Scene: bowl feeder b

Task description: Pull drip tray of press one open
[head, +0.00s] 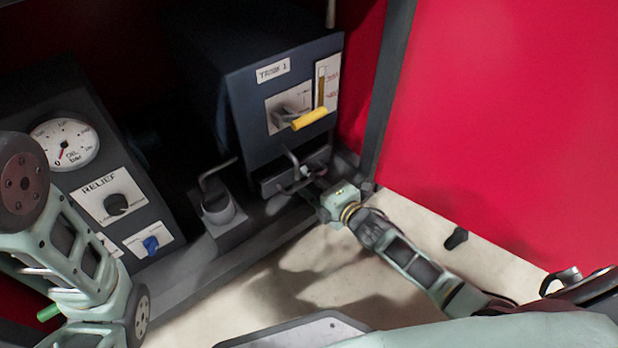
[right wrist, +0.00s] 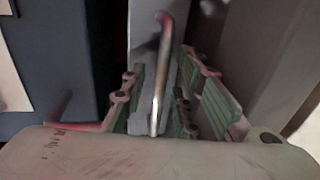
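Press one (head: 275,90) is a dark blue-grey box with a white label and a yellow lever. Its drip tray (head: 272,186) is a grey drawer front low under the box and appears closed. A bent metal handle (head: 291,158) sticks out from it. My right gripper (head: 304,184) is at the tray front. In the right wrist view the handle (right wrist: 158,85) stands between the two green-padded fingers, with gaps showing on both sides. The fingers look open around it. My left arm shows at the left; its gripper is not clearly in view.
Left of the tray stands a grey block with a cup and bent rod (head: 218,207). Further left is a panel with a gauge (head: 66,143), a relief knob (head: 116,204) and a blue knob (head: 151,244). Red walls enclose the right side. Pale floor (head: 290,270) lies in front.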

